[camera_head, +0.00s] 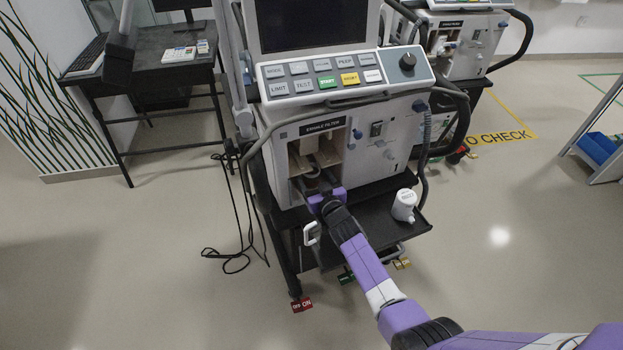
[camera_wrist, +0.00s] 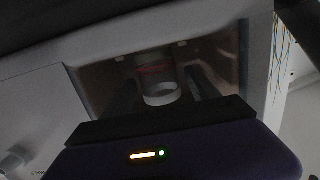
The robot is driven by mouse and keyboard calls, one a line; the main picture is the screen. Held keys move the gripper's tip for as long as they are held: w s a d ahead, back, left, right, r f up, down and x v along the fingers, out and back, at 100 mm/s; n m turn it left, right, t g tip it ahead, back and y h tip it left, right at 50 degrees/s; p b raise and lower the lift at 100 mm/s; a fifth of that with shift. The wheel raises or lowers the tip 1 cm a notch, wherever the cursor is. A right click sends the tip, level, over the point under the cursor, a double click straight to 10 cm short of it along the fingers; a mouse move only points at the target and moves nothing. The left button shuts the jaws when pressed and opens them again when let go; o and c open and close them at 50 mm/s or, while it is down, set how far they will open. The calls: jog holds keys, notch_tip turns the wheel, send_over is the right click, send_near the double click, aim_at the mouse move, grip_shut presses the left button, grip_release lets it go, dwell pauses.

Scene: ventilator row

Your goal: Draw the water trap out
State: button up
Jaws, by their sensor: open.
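The water trap (camera_wrist: 160,92) is a pale round cup, with a reddish band above it, inside the open compartment of the ventilator. In the head view the compartment, under the label "EXHALE FILTER" (camera_head: 323,128), shows the pale trap (camera_head: 313,172) low in its middle. My gripper (camera_head: 318,184) reaches into the compartment from the front. In the wrist view my gripper (camera_wrist: 162,88) is open, with one dark finger on each side of the cup. Gaps show between fingers and cup.
A white canister (camera_head: 403,205) stands on the dark shelf (camera_head: 385,230) right of my arm. The compartment walls (camera_wrist: 222,62) are close around the fingers. A grey hose (camera_head: 262,140) loops along the ventilator's left side. Open floor lies in front.

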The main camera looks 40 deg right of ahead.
aim_at(314, 178)
jog(key=shift+w+d, duration=0.2)
jog(key=shift+w, duration=0.2)
jog(key=c, duration=1.3)
jog(key=shift+c, duration=0.2)
jog(key=shift+r+p, duration=0.4)
jog(key=shift+r, duration=0.1)
jog(key=shift+f+p+v, duration=0.15)
jog(key=shift+p+v, duration=0.15)
jog(key=shift+v, duration=1.05)
jog(key=shift+f+p+v, duration=0.2)
jog(key=shift+p+v, duration=0.05)
jog(key=shift+v, duration=1.15)
jog(key=f+v, duration=0.1)
jog(key=v, duration=0.6)
jog(key=shift+s+a, duration=0.2)
jog(key=shift+s, duration=0.1)
jog(key=shift+r, duration=0.1)
